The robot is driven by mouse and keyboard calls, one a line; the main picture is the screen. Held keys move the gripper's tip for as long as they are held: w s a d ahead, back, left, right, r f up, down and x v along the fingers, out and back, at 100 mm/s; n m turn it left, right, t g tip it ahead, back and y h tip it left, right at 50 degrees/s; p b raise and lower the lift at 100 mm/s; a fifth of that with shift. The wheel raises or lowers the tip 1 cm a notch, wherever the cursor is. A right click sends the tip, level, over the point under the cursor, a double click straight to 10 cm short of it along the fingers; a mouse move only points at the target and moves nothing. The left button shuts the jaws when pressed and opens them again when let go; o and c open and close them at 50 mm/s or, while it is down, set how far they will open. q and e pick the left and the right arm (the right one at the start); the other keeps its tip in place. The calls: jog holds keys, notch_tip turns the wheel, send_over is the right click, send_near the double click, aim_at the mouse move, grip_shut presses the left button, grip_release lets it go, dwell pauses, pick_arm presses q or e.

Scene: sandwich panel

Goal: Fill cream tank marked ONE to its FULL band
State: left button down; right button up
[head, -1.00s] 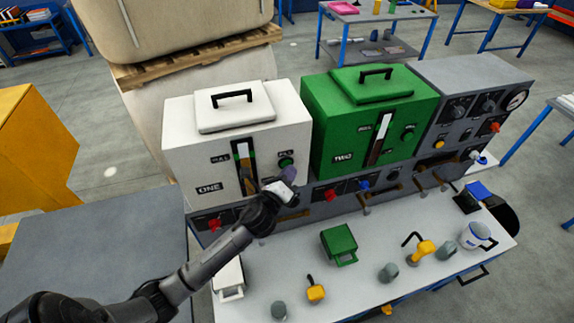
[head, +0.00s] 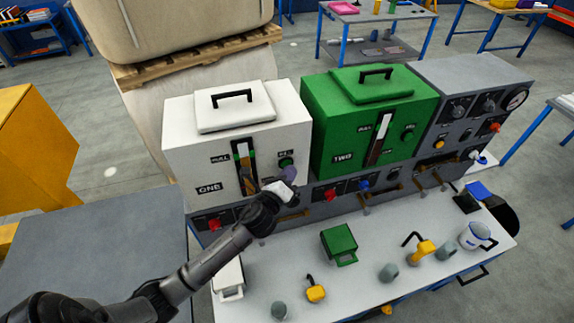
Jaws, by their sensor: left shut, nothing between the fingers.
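The cream tank marked ONE (head: 180,150) stands at the left of the panel, its lid with a black handle on top. On its front is an upright gauge (head: 246,168) with a FULL label and a green band near the top; brown fill shows in it, its exact level too small to tell. A green FILL button (head: 286,162) sits right of the gauge. My left gripper (head: 289,174) is shut and empty, its tips at the button's lower edge; I cannot tell whether they touch it. My right gripper is not in view.
The green tank TWO (head: 335,125) stands right of the cream tank. Red and blue knobs and levers line the grey panel (head: 320,200) below. A green box (head: 340,243), yellow scoops, grey cups and a white mug (head: 472,236) stand on the white bench.

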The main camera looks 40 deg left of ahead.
pick_arm(q)
jog(key=shift+s+d, duration=0.1)
dwell(0.4)
jog(key=shift+s+d, duration=0.35)
jog(key=shift+d, duration=0.25)
jog(key=shift+s+d+p, duration=0.2)
jog(key=shift+s+d, duration=0.2)
jog(key=shift+d, duration=0.3)
jog(key=shift+s+d+p, duration=0.15)
jog(key=shift+s+d, duration=0.25)
jog(key=shift+d, duration=0.35)
jog(key=shift+s+d+p, duration=0.2)
jog(key=shift+s+d, duration=0.2)
jog(key=shift+d, duration=0.3)
